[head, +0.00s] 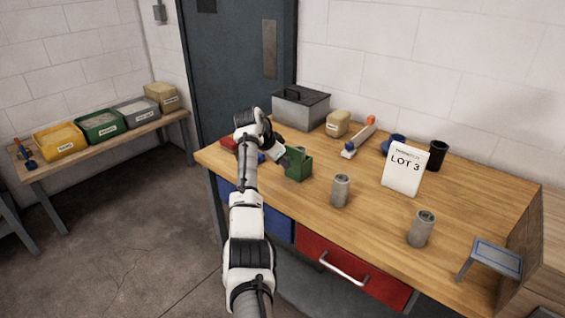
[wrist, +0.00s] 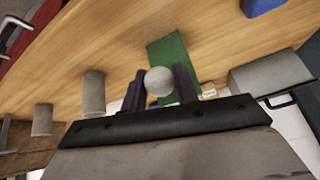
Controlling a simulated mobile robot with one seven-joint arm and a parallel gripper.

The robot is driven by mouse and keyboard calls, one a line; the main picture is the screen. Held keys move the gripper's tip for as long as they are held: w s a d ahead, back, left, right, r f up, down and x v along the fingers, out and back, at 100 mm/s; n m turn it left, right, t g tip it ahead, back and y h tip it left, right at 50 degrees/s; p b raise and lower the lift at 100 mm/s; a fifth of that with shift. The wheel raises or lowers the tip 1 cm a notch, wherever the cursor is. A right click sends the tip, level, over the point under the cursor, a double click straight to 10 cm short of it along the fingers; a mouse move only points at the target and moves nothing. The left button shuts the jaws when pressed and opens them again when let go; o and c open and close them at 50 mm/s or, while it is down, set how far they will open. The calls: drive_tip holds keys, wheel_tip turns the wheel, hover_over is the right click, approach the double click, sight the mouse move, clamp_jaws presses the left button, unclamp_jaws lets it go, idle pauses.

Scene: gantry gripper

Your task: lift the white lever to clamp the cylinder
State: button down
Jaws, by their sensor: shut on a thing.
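The green clamp block (head: 298,166) stands near the left front edge of the wooden workbench; it also shows in the wrist view (wrist: 172,52). My gripper (head: 283,158) is at the block's left side. In the wrist view, its dark fingers (wrist: 160,88) are shut on a round, pale grey-white knob (wrist: 158,80), which looks like the end of the white lever. The rest of the lever is hidden. I cannot tell whether a cylinder sits in the clamp. Two grey cylinders stand upright on the bench, one near the block (head: 340,190) and one farther right (head: 421,228).
A grey metal box (head: 301,108), a tan container (head: 338,123) and an orange-ended tool (head: 359,137) are at the back. A LOT 3 sign (head: 403,168) and a black cup (head: 437,155) stand to the right. The bench between the cylinders is clear.

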drive_tip(key=shift+w+d+r+g+y, duration=0.15)
drive_tip(key=shift+w+r+g+y, duration=0.2)
drive_tip(key=shift+r+g+y, duration=0.4)
drive_tip(key=shift+f+g, duration=0.2)
drive_tip(key=shift+g, duration=0.05)
drive_tip(key=c, duration=1.1)
unclamp_jaws()
drive_tip(key=shift+r, duration=0.1)
drive_tip(key=b+v, duration=0.3)
drive_tip(key=v, duration=1)
drive_tip(key=shift+r, duration=0.3)
